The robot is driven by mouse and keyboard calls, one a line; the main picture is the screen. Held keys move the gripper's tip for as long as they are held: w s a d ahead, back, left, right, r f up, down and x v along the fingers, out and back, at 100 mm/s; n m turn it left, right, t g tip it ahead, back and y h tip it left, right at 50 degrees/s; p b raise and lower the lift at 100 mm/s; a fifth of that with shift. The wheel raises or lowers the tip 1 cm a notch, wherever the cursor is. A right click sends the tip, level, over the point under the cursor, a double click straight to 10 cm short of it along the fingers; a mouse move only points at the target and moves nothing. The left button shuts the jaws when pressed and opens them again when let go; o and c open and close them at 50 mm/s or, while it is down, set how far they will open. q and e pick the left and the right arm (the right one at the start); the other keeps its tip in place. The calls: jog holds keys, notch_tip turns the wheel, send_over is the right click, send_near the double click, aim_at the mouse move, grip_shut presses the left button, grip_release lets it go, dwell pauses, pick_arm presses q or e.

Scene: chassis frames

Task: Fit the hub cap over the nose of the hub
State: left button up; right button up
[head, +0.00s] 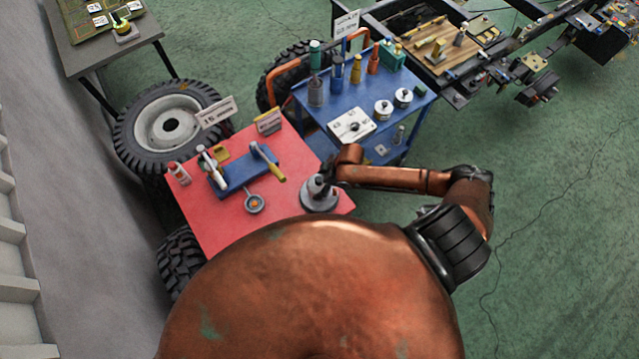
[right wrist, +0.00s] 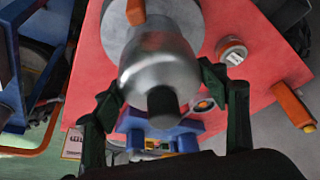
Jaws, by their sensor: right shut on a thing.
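The hub (head: 320,203) is a wide grey round piece at the front right corner of the red table. It also shows as a grey disc (right wrist: 118,30) in the right wrist view. My right gripper (head: 326,181) is over it. In the right wrist view my right gripper (right wrist: 160,80) has its dark fingers on either side of a silver rounded piece with a black end, seemingly the hub cap (right wrist: 155,72), and is shut on it. The cap is in line with the disc and hides the nose; I cannot tell whether they touch. My left gripper is not in view.
A blue cart (head: 415,102) with bottles and round parts stands behind. Green floor is clear at right.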

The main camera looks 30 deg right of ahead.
jog(key=shift+f+b, duration=0.55)
jog(key=shift+f, duration=0.55)
jog(key=o, duration=1.4)
jog(key=shift+c, duration=0.2)
jog(key=v, duration=1.2)
jog(key=shift+a, duration=0.1)
